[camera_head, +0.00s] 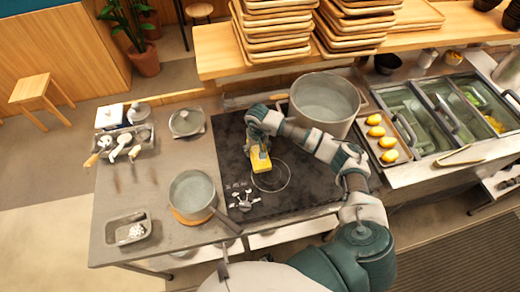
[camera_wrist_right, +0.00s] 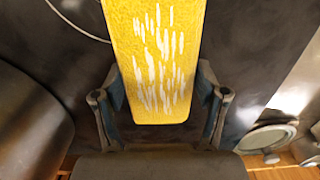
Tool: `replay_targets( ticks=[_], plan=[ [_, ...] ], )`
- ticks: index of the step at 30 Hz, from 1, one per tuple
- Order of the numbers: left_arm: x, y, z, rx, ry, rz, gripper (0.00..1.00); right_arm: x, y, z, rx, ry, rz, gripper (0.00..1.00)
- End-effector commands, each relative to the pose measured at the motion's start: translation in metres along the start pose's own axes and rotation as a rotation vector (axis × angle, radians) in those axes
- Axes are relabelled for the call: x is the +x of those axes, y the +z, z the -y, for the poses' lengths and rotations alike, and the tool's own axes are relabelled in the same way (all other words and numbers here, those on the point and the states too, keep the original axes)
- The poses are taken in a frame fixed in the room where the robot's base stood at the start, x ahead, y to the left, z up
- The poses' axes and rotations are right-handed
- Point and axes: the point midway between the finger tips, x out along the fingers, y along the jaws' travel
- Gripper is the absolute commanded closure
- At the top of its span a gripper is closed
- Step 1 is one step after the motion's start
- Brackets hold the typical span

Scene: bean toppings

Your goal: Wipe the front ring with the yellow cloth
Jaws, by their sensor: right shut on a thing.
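The yellow cloth (camera_head: 261,161) hangs from my right gripper (camera_head: 259,143) over the dark cooktop. It also shows in the right wrist view (camera_wrist_right: 155,60), as a yellow slab with white streaks between the two fingers. My right gripper is shut on it. The front ring (camera_head: 288,183) is a thin pale circle on the cooktop. In the head view the cloth's lower end overlaps the ring's upper left part; I cannot tell whether it touches the surface. An arc of a pale ring (camera_wrist_right: 75,22) shows at the upper left in the wrist view. My left gripper is not in view.
A large pot (camera_head: 325,98) stands behind, right of my gripper. A smaller pot (camera_head: 192,192) stands left of the cooktop (camera_head: 310,190), its handle pointing toward the front edge. Metallic knobs (camera_head: 243,201) sit at the cooktop's front left. A tray (camera_head: 398,132) of yellow items lies right.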

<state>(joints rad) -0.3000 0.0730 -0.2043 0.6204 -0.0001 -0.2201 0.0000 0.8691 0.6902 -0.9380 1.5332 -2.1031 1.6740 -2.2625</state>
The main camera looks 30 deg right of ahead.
Motion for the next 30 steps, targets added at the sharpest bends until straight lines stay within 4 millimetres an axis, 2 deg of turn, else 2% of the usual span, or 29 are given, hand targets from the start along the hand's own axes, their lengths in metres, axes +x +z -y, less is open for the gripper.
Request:
replay_targets(
  ticks=[10,20,24,30],
  plan=[
    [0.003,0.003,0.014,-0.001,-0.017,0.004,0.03,0.003,-0.001,-0.004,0.0,-0.006,0.001,0.7],
    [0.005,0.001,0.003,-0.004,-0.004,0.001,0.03,0.003,-0.001,-0.005,0.001,-0.004,0.001,0.7],
    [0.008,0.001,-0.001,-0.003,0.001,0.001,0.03,0.004,-0.001,-0.012,0.002,0.0,0.0,0.7],
    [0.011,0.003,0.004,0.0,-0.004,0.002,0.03,0.004,-0.001,-0.025,0.001,-0.002,0.001,0.7]
  ],
)
